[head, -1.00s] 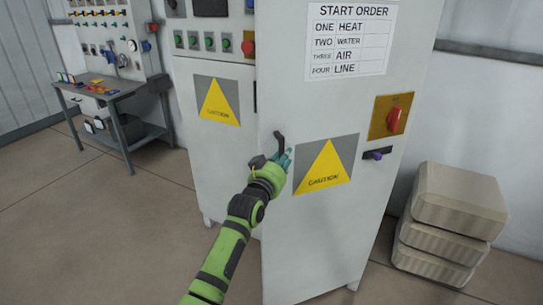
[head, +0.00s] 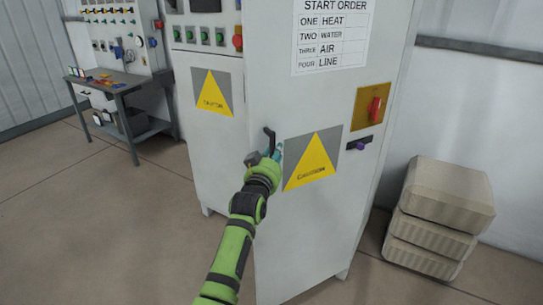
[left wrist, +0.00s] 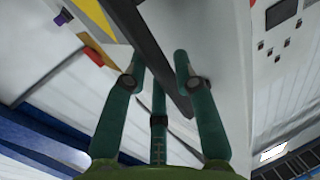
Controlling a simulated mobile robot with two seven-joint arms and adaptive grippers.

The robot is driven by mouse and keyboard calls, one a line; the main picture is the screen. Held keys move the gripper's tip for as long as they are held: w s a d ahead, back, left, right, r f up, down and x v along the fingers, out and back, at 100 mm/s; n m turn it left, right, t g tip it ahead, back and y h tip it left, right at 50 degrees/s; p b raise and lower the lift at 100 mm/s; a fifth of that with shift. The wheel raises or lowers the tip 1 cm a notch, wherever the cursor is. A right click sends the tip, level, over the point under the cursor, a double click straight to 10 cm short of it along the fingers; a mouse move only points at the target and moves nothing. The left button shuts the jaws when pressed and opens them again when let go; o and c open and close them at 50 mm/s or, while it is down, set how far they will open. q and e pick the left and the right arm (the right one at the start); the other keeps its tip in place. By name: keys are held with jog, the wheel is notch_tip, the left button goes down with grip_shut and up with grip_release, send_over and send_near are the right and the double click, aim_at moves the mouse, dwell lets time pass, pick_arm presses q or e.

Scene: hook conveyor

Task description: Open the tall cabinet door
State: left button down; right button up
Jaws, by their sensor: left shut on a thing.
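The tall white cabinet door (head: 300,235) stands in the middle of the head view, with a yellow caution triangle (head: 312,165) and a start-order sheet (head: 333,38). A dark bar handle (head: 269,138) is at its left side. My left gripper (head: 270,157) is at the lower part of this handle. In the left wrist view, the gripper's green fingers (left wrist: 160,85) are closed around the dark handle bar (left wrist: 150,45). I cannot tell whether the door is ajar. My right gripper is out of view.
A lower control cabinet (head: 212,140) with buttons adjoins on the left. A red rotary switch (head: 373,107) and a dark latch with a purple end (head: 360,143) are at the right. Stacked beige boxes (head: 440,210) stand right; a workbench (head: 118,95) stands far left. The floor between is clear.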

pick_arm(q)
jog(key=shift+d+r, duration=0.2)
jog(key=shift+r, duration=0.1)
